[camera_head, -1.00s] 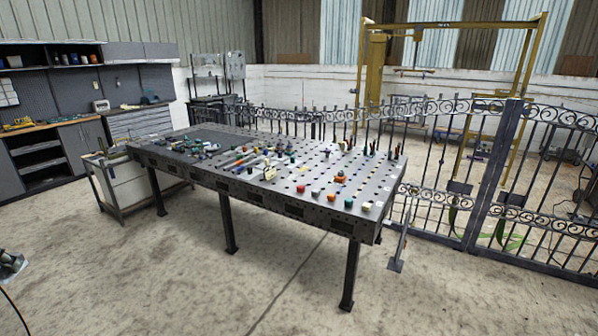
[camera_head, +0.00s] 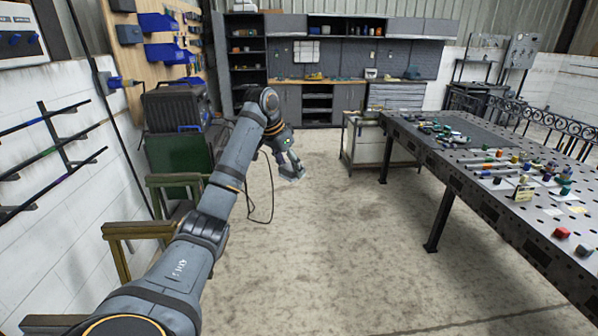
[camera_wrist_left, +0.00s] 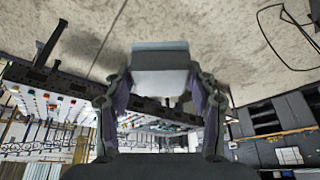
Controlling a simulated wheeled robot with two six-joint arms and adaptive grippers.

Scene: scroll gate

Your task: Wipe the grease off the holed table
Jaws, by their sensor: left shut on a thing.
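The holed table (camera_head: 478,196) is a long dark grey steel table on the right of the head view, with rows of round holes and many small parts on top. It also shows upside down in the left wrist view (camera_wrist_left: 62,80). My left gripper (camera_head: 291,172) hangs over open floor to the left of the table, well apart from it. In the left wrist view its fingers are shut on a pale grey block with a light blue face (camera_wrist_left: 160,70), perhaps a sponge. I cannot make out grease on the tabletop for certain. My right gripper is not in view.
A white cabinet (camera_head: 368,148) stands at the table's far left end. A black machine (camera_head: 176,108), a green bin (camera_head: 180,155) and wooden-topped stands (camera_head: 135,229) are on the left. A workbench with drawers (camera_head: 397,97) lines the back.

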